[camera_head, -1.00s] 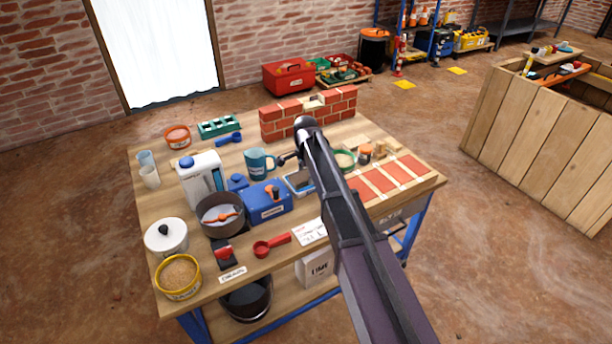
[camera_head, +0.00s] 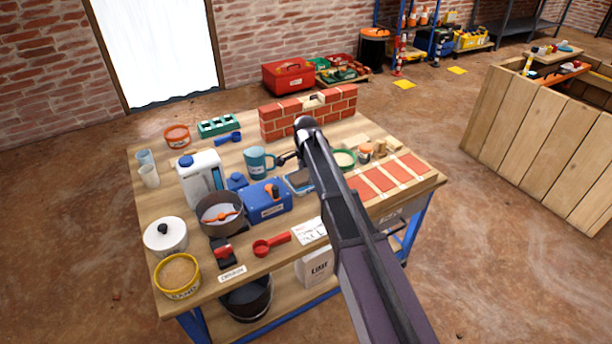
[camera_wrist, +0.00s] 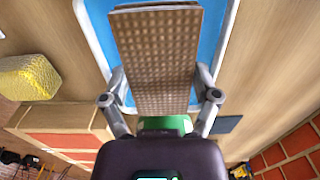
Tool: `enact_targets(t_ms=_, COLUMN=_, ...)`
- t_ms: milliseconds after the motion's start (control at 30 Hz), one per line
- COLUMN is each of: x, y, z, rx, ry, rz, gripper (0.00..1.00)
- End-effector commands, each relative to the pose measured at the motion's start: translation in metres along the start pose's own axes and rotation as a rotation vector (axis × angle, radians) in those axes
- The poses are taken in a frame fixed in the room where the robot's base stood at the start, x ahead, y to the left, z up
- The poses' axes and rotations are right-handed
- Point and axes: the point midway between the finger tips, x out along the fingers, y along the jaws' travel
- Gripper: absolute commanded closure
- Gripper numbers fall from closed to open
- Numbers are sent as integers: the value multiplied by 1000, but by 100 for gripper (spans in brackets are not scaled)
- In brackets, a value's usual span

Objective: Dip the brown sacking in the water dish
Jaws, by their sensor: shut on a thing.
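The brown sacking (camera_wrist: 158,60) is a flat woven brown pad with a green part at its near end. In the wrist view my gripper (camera_wrist: 160,85) is shut on it, one finger on each side. The water dish is a blue-bottomed tray with a pale rim (camera_wrist: 90,38). It lies behind the sacking, which covers its middle in this view. I cannot tell whether the sacking touches the water. In the head view the dish (camera_head: 290,184) is partly hidden by my arm, and the sacking is hard to make out.
A blue box (camera_head: 266,203) and a blue mug (camera_head: 257,162) stand left of the dish. A small brick wall (camera_head: 285,121) stands behind. Brick strips (camera_head: 378,182) lie to the right. A yellow sponge (camera_wrist: 28,78) shows in the wrist view. The table is crowded.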

Motion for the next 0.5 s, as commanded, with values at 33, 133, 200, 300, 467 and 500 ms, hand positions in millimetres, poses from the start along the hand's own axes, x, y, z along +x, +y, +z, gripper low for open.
enact_targets(t_ms=33, x=1, y=0, z=0, rx=0, ry=0, rz=0, gripper=59)
enact_targets(t_ms=133, x=2, y=0, z=0, rx=0, ry=0, rz=0, gripper=59)
enact_targets(t_ms=200, x=2, y=0, z=0, rx=0, ry=0, rz=0, gripper=59)
enact_targets(t_ms=300, x=3, y=0, z=0, rx=0, ry=0, rz=0, gripper=59)
enact_targets(t_ms=467, x=4, y=0, z=0, rx=0, ry=0, rz=0, gripper=59)
enact_targets(t_ms=500, x=5, y=0, z=0, rx=0, ry=0, rz=0, gripper=59)
